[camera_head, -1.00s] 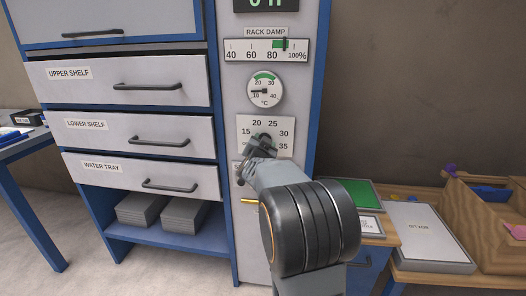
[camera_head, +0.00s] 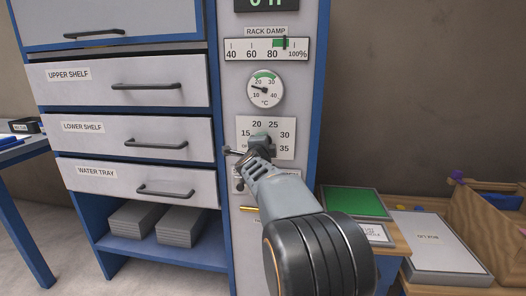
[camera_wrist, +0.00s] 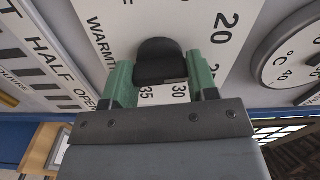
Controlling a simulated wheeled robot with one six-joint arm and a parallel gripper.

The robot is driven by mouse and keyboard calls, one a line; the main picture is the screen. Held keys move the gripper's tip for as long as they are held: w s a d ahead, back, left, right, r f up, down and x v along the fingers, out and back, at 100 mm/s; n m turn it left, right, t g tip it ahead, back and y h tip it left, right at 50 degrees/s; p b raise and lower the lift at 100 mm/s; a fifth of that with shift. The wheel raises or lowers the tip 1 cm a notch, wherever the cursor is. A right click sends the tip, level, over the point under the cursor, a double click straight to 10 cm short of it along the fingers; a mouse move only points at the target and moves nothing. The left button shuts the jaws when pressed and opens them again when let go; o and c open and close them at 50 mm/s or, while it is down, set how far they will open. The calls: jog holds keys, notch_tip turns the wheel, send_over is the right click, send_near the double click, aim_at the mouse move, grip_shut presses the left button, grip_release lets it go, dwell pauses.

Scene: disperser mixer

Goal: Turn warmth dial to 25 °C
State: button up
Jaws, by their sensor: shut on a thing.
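The warmth dial is a white plate (camera_head: 287,150) on the cabinet's narrow right panel, marked 15, 20, 25, 30 and 35, with another mark hidden. Its dark knob (camera_wrist: 160,55) sits between my green fingertips in the wrist view. My gripper (camera_head: 260,142) is shut on the knob and covers it in the head view. I cannot see where the knob's pointer stands. Above the plate, a round °C gauge (camera_head: 265,90) has its needle pointing left and slightly up, between 10 and 20.
A RACK DAMP scale (camera_head: 264,49) is above the gauge. Drawers with bar handles (camera_head: 145,86) are to the left. Below right are a green-topped box (camera_head: 355,202), a white-topped box (camera_head: 437,240) and a wooden organiser (camera_head: 478,225). The wall at right is bare.

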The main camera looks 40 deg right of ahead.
jog(key=m+b, duration=0.2)
jog(key=m, duration=0.3)
jog(key=shift+m+b, duration=0.3)
dwell(0.4)
jog(key=o, duration=0.9)
jog(key=p+v, duration=0.2)
jog(key=v, duration=1.1)
jog(key=shift+s+a, duration=0.25)
jog(key=shift+s, duration=0.05)
jog(key=shift+r, duration=0.15)
